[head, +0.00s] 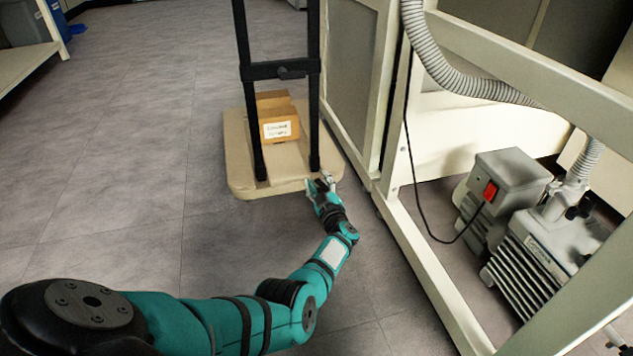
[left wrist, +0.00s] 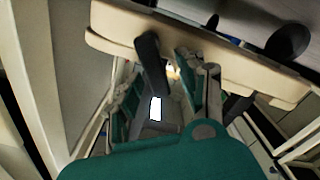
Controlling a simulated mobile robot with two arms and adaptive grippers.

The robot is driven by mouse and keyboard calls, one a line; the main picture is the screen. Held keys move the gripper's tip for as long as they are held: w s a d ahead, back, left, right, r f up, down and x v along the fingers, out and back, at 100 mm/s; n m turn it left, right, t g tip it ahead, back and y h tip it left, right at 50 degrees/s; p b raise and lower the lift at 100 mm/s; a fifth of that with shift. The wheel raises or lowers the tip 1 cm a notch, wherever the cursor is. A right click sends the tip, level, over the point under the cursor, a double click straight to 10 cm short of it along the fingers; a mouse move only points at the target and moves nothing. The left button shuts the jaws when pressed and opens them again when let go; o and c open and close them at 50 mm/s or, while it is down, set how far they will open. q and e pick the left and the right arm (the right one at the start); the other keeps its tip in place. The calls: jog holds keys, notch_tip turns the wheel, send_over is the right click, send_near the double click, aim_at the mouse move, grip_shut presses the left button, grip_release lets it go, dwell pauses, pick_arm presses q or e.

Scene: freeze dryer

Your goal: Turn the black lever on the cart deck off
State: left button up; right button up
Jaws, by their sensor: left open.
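The cart has a cream deck (head: 215,170) with two black uprights, joined by a black crossbar (head: 262,71) with a small black knob-like part (head: 291,73). I cannot make out a separate lever on the deck; my gripper may cover part of its front edge. My left gripper (head: 320,182) is open and appears empty at the deck's front right corner; touching or apart, I cannot tell. The left wrist view looks upside down: the deck edge (left wrist: 120,25) is at the top, with the open left gripper (left wrist: 172,75) close to it. My right gripper is out of view.
A cardboard box (head: 273,118) with a white label stands on the deck. A cream frame (head: 420,230) rises close on the right, with a grey pump (head: 545,245), a red switch (head: 490,191) and a hose (head: 455,75). The floor at left is clear.

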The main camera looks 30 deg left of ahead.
pick_arm(q)
grip_shut()
jog(key=shift+s+n, duration=0.1)
jog(key=shift+n, duration=0.2)
dwell(0.3)
jog(key=n, duration=0.2)
jog(key=f+n+b, duration=0.1)
jog(key=shift+s+a, duration=0.25)
jog(key=shift+s, duration=0.05)
jog(key=n, duration=0.2)
jog(key=f+n, duration=0.1)
jog(key=n, duration=0.1)
jog(key=shift+s+a, duration=0.15)
jog(key=shift+f+n, duration=0.25)
jog(key=shift+n, duration=0.55)
jog(key=shift+f+n, duration=0.2)
jog(key=shift+n, duration=0.6)
